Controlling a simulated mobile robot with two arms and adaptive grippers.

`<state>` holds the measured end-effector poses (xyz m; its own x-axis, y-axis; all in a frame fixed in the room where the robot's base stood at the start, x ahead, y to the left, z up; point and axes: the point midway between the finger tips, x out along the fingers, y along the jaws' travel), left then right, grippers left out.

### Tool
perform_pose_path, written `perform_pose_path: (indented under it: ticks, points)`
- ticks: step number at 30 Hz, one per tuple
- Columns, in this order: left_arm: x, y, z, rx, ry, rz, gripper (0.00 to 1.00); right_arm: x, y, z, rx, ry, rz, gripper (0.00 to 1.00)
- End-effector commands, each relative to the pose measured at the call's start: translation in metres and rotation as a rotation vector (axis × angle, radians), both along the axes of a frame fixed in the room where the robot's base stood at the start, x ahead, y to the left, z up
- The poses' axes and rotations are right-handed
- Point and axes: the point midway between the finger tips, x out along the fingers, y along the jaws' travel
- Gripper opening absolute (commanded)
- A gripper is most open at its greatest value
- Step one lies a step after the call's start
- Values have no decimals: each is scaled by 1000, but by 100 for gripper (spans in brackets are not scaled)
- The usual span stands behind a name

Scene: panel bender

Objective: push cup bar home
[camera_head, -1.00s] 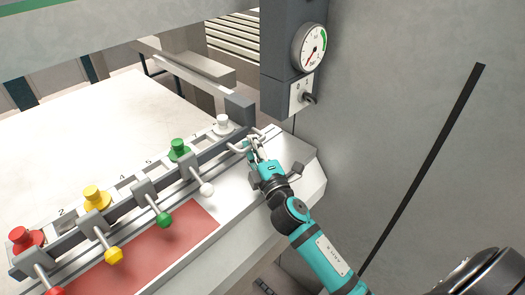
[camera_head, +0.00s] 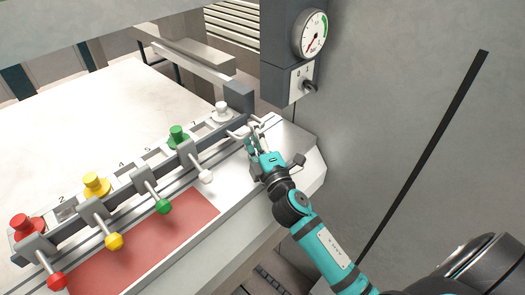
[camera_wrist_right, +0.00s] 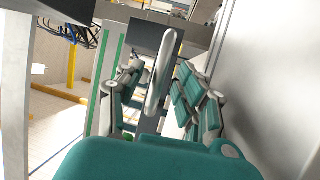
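The cup bar (camera_head: 131,186) is a long grey rail along the machine's front edge, with red (camera_head: 24,224), yellow (camera_head: 96,183), green (camera_head: 178,135) and white (camera_head: 222,111) cups along it. A rounded metal handle (camera_head: 239,133) shows near its right end; in the right wrist view the handle (camera_wrist_right: 165,70) stands between my fingers. My right gripper (camera_head: 256,134) reaches this handle from the front right. In the wrist view its two fingers (camera_wrist_right: 160,98) are spread, with gaps beside the handle; contact is unclear. My left gripper is out of view.
Levers with red, yellow, green and white (camera_head: 205,176) knobs stick out in front of the bar over a red mat (camera_head: 150,240). A pressure gauge (camera_head: 311,35) and switch (camera_head: 309,87) sit on a column behind my gripper. A grey wall stands to the right.

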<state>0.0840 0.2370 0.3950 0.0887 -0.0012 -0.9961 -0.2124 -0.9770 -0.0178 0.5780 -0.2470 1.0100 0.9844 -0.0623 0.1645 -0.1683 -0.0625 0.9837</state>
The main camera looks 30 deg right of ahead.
Motion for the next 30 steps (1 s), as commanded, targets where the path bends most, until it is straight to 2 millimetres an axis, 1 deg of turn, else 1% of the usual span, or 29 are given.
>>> perform_pose_path:
  ticks: [1, 9, 12, 15, 20, 30]
  points:
    - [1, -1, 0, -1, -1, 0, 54, -10, 0, -3, 3, 4, -1, 36]
    - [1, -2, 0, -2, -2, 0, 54, -68, 4, -13, 3, 5, -2, 36]
    - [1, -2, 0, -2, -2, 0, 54, -84, 5, -15, 4, 4, -2, 36]
    - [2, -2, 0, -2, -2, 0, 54, -95, 6, -17, 1, 2, -2, 36]
    - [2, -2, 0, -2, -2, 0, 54, -103, 6, -17, -1, 1, -1, 36]
    - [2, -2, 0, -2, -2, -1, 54, -103, 6, -18, -2, 1, 0, 36]
